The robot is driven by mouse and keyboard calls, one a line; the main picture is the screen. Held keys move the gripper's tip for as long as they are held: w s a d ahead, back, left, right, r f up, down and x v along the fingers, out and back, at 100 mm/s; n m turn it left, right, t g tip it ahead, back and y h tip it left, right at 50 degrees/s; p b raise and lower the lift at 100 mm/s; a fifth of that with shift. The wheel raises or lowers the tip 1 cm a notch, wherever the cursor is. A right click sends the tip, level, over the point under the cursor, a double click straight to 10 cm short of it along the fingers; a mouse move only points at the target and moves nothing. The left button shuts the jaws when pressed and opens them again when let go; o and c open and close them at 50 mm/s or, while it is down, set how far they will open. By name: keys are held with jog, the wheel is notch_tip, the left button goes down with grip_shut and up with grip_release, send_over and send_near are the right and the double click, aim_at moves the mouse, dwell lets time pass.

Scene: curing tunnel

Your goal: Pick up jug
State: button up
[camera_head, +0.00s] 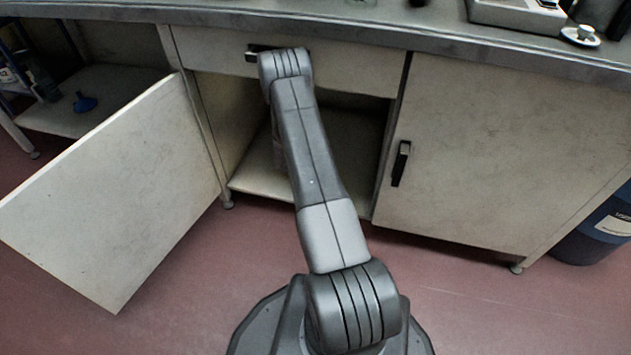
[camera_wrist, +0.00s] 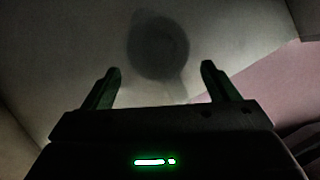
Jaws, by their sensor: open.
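In the wrist view, a dark round shape (camera_wrist: 158,45) lies beyond my fingertips on a pale surface. It looks like the jug seen from above, but it is dim and blurred, and its handle is not clear. My gripper (camera_wrist: 160,67) is open and empty, with one finger on each side below the dark shape and apart from it. In the head view, my arm reaches into the open cupboard (camera_head: 350,150) and hides my gripper. I cannot make out the jug there.
The cupboard door (camera_head: 120,190) stands swung open at the left. The right door (camera_head: 500,150) is shut. A drawer front (camera_head: 350,60) and the worktop (camera_head: 400,30) lie above the opening. A blue drum (camera_head: 597,232) stands at the right; the floor in front is clear.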

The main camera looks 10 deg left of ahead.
jog(key=b+x, duration=0.2)
jog(key=x, duration=0.3)
jog(key=shift+s+f+b, duration=0.1)
jog(key=shift+f+b, duration=0.2)
jog(key=shift+r, duration=0.15)
jog(key=c, duration=1.1)
